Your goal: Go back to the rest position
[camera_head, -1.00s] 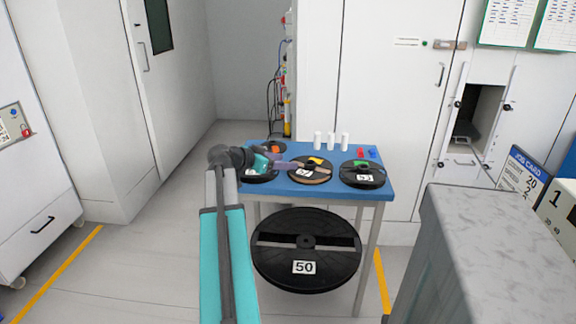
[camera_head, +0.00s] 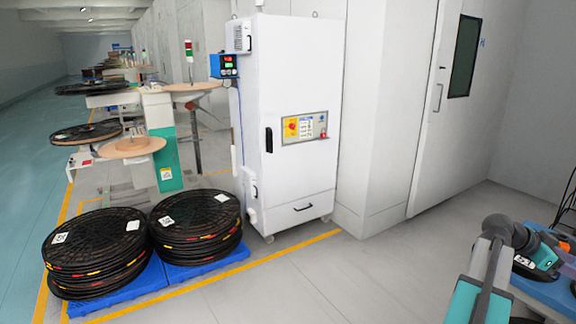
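My arm reaches in from the bottom right of the head view, with a teal link and a dark grey wrist. My gripper (camera_head: 565,258) is at the right edge, over the blue table (camera_head: 545,290). Its fingers are cut off by the frame edge, so I cannot tell whether they are open or shut, or hold anything. A black spool shows partly under the wrist on the table.
Two stacks of black reels (camera_head: 95,255) (camera_head: 195,228) stand on blue pallets at the left. A white cabinet (camera_head: 290,90) with a control panel stands in the middle. Reel stations line the left aisle. Grey floor between cabinet and table is clear.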

